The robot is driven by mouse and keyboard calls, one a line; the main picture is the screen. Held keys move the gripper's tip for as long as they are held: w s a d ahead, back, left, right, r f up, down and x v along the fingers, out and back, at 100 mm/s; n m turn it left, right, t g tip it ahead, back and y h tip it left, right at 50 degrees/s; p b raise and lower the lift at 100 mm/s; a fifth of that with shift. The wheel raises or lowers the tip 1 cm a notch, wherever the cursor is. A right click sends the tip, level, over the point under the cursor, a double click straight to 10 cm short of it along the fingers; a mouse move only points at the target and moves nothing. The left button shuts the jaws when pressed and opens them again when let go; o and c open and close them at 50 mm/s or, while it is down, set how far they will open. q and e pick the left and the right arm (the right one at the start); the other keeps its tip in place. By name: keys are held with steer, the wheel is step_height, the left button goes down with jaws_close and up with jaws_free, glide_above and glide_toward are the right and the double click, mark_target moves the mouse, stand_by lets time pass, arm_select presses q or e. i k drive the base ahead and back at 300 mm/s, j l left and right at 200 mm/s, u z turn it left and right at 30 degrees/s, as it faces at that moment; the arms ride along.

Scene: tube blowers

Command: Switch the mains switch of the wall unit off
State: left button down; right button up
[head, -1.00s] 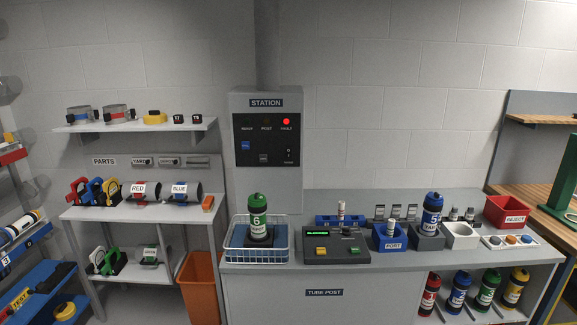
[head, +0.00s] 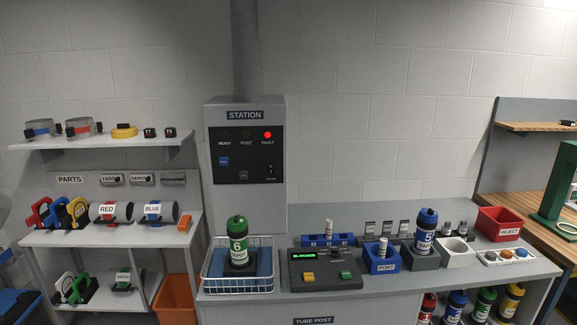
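The wall unit (head: 245,205) is a grey box labelled STATION, standing behind the bench. Its black panel (head: 246,155) carries three lamps labelled READY, PORT and FAULT. The FAULT lamp (head: 267,135) glows red; the other two look dark. A blue button (head: 223,161) sits at the left of the panel and a grey button (head: 243,175) lower in the middle. A small mains switch (head: 271,169) sits at the lower right of the panel; its position is too small to tell. Neither of my grippers is in view.
A wire basket (head: 238,286) with a green canister 6 (head: 238,243) stands on the bench below the unit. A console (head: 325,270) reading BLOCKED is to its right. Blue port block (head: 381,262), canister 5 (head: 426,230) and red reject bin (head: 500,224) follow. An orange bin (head: 178,299) stands left.

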mark_target(270, 166)
steer(key=i+j+z, duration=0.1)
steer(key=i+z, duration=0.2)
steer(key=i+j+z, duration=0.3)
steer(key=i, duration=0.2)
steer(key=i+j+z, duration=0.3)
steer(key=i+l, duration=0.1)
